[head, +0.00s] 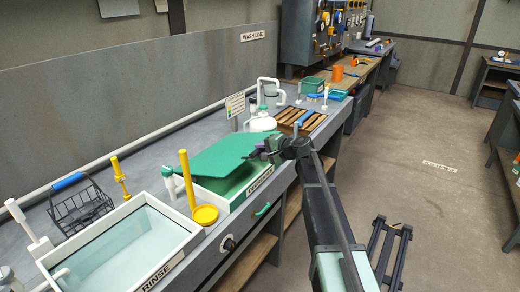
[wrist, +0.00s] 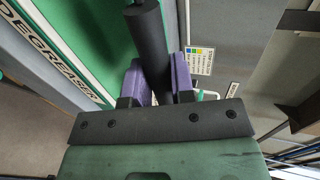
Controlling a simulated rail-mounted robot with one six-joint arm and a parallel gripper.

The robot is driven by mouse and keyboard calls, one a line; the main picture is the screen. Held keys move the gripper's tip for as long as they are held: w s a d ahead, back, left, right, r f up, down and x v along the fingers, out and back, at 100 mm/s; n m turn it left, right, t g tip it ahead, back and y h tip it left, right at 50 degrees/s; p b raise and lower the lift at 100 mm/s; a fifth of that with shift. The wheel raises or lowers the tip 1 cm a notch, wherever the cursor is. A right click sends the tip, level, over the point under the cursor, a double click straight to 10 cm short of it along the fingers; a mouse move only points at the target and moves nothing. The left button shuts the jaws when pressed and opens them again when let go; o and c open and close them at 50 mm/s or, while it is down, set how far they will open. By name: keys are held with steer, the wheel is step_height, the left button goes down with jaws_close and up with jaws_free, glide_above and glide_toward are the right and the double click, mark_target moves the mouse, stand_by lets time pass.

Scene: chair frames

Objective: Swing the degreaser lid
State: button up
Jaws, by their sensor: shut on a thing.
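The degreaser tank (head: 233,203) is a white-rimmed box set in the bench, with a green interior and a DEGREASER label on its front. Its green lid (head: 208,153) is partly raised and tilted over the tank. My gripper (head: 264,153) is at the lid's right edge. In the wrist view my gripper's purple fingers (wrist: 158,84) are shut on a black cylindrical handle (wrist: 147,38), one finger on each side. The handle's attachment to the lid is hidden by my gripper in the head view. The label (wrist: 45,55) also shows in the wrist view.
The rinse tank (head: 130,245) holds pale liquid at the front left. A yellow post with a dish (head: 204,213) stands between the tanks. A wire basket (head: 82,207) is behind the rinse tank. A wooden rack (head: 300,121) and white jug (head: 263,123) lie beyond the lid. The floor at right is mostly clear.

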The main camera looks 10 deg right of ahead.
steer(key=shift+s+d+f+b, duration=0.15)
steer(key=shift+f+b, duration=0.5)
steer(key=shift+f, duration=0.2)
steer(key=shift+s+d+f+b, duration=0.2)
steer(key=shift+f+b, duration=0.5)
steer(key=shift+f, duration=0.1)
steer(key=shift+s+d+f+b, duration=0.15)
steer(key=shift+f+b, duration=0.5)
steer(key=shift+f, duration=0.2)
steer(key=f+b, duration=0.5)
steer(key=shift+s+d+f, duration=0.1)
steer(key=shift+s+d, duration=0.15)
steer(key=o, duration=1)
steer(key=shift+r, duration=0.2)
steer(key=shift+c, duration=0.2)
steer(key=p+v, duration=0.3)
steer(key=v, duration=0.7)
steer(key=shift+s+d+p, duration=0.25)
steer(key=shift+p, duration=0.05)
